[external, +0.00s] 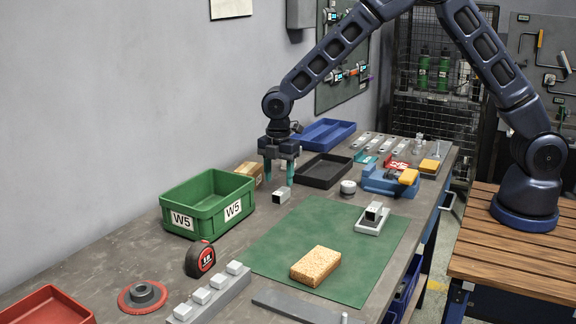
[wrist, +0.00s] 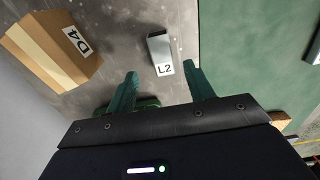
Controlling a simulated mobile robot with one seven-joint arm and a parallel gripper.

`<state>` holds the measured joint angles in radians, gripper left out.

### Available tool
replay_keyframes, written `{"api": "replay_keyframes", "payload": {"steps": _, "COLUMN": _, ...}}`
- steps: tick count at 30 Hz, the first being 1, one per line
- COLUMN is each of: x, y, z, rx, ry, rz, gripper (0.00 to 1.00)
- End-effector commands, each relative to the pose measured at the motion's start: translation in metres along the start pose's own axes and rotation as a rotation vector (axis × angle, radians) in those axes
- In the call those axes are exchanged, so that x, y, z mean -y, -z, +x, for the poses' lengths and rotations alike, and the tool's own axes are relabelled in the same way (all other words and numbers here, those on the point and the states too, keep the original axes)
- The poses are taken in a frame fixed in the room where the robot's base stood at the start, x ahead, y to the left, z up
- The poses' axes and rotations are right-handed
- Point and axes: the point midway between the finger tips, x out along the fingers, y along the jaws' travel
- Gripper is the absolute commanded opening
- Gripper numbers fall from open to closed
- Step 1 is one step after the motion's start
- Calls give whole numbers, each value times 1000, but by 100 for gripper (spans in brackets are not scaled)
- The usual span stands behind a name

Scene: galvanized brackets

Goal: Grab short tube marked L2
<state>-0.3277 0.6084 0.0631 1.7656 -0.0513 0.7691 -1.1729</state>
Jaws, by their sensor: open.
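The short tube marked L2 (wrist: 159,48) is a small grey metal piece with a white label, lying on the bare grey bench. In the external view the short tube (external: 281,196) is just below and slightly right of my gripper, beside the green mat. My gripper (external: 279,178) points down with its two green fingers apart and empty. In the wrist view my gripper (wrist: 162,82) has the tube ahead of the gap between its fingertips, with no contact visible. The label faces the camera there.
A cardboard box marked D4 (wrist: 52,48) lies left of the tube in the wrist view. The green bin marked W5 (external: 207,198) and black tray (external: 323,171) stand nearby.

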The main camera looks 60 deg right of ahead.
Motion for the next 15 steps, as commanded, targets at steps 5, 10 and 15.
{"api": "replay_keyframes", "payload": {"steps": 5, "x": 2, "y": 0, "z": 13, "rx": 1, "ry": 1, "rz": 0, "gripper": 53}}
{"api": "replay_keyframes", "payload": {"steps": 10, "x": 5, "y": 2, "z": 36, "rx": 1, "ry": 1, "rz": 0, "gripper": 53}}
{"api": "replay_keyframes", "payload": {"steps": 15, "x": 4, "y": 1, "z": 51, "rx": 0, "ry": -1, "rz": 1, "gripper": 53}}
